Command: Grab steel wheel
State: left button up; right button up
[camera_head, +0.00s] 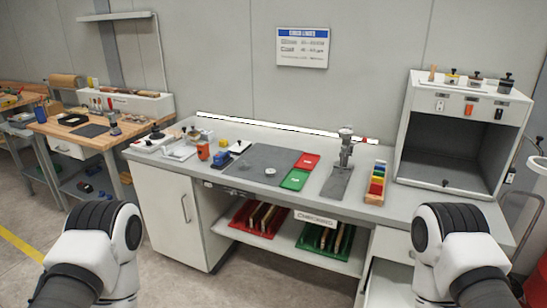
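A small round light-grey piece (270,171) lies on the dark grey mat (250,160) on the bench; it may be the steel wheel, but it is too small to be sure. Parts of both my arms show at the lower left and lower right, in front of the bench. Neither of my grippers can be seen in this view.
A red pad (307,161) and a green pad (295,180) lie right of the mat. A metal stand (346,148) and a rack of coloured blocks (377,183) stand further right, before an open booth (448,150). Small tools crowd the bench's left end.

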aim_at(270, 172)
jog(key=i+z, duration=0.1)
jog(key=i, duration=1.45)
